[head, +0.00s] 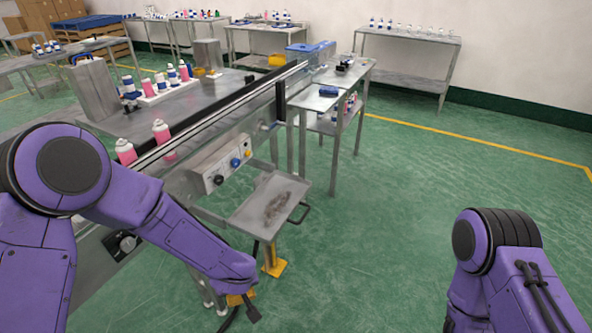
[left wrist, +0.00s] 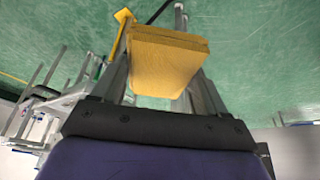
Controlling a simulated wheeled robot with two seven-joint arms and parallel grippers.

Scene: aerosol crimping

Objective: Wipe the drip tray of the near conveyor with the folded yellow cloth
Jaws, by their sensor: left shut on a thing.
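The drip tray (head: 251,216) is a shallow grey metal tray under the near conveyor (head: 225,118), with a dark smear (head: 277,207) across its middle and right part. My left gripper (left wrist: 166,84) is shut on the folded yellow cloth (left wrist: 168,60), held between its fingers in the left wrist view. In the head view my left arm reaches to the lower middle, its end below and in front of the tray, apart from it. My right arm is at the lower right, and its gripper is out of view.
Pink cans (head: 161,130) stand along the near conveyor's edge. A control box (head: 222,165) with knobs is above the tray. A dark handle (head: 300,212) sticks out at the tray's right. A yellow foot (head: 275,266) is below. Green floor to the right is clear.

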